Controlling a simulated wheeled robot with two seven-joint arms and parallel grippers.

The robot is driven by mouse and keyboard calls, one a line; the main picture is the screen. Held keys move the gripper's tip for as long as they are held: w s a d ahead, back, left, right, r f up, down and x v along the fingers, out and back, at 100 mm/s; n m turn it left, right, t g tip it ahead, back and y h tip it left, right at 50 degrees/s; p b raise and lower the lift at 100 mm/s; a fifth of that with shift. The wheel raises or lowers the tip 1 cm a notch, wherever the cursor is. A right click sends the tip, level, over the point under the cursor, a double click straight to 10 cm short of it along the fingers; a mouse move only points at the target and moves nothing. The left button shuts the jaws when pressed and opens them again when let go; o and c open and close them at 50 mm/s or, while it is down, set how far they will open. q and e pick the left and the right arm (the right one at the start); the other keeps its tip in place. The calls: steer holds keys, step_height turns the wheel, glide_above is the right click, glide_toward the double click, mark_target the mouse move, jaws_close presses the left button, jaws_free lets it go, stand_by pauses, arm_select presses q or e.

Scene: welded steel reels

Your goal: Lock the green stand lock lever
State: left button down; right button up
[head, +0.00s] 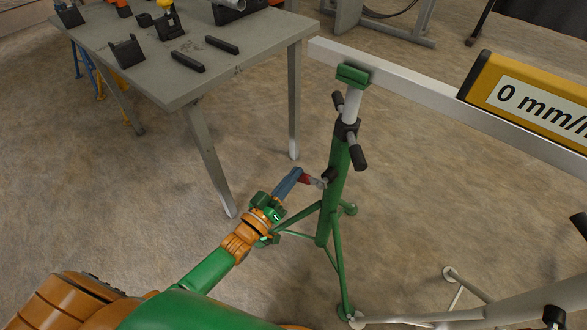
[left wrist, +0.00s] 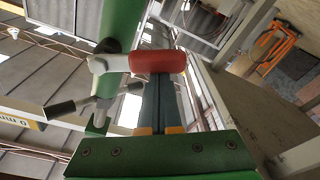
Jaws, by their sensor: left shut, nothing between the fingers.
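The green stand (head: 338,190) stands upright on splayed legs right of the table, and its post crosses the left wrist view (left wrist: 122,25). Its lock lever (head: 313,182) sticks out to the left of the post, with a pale metal arm and a red grip. In the left wrist view the red grip (left wrist: 157,60) lies across the ends of my fingers. My left gripper (head: 298,172) is shut with nothing between its blue fingers. Its fingertips are at the red grip; I cannot tell whether they touch it. My right gripper is not in view.
A black T-handle (head: 350,145) sits higher on the post. A long pale beam (head: 420,90) passes by the stand's green top (head: 353,75) and carries a yellow display (head: 530,100). A grey table (head: 250,62) with black parts stands at upper left. Another grey stand (head: 500,312) is at lower right.

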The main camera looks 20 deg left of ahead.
arm_select(q)
steer(key=s+d+f+n+g+y+b, duration=0.1)
steer(key=d+f+n, duration=0.3)
steer(key=n, duration=0.9)
steer(key=shift+s+d+f+y+b, duration=0.3)
steer(key=shift+f+b, duration=0.15)
steer(key=shift+f, duration=0.3)
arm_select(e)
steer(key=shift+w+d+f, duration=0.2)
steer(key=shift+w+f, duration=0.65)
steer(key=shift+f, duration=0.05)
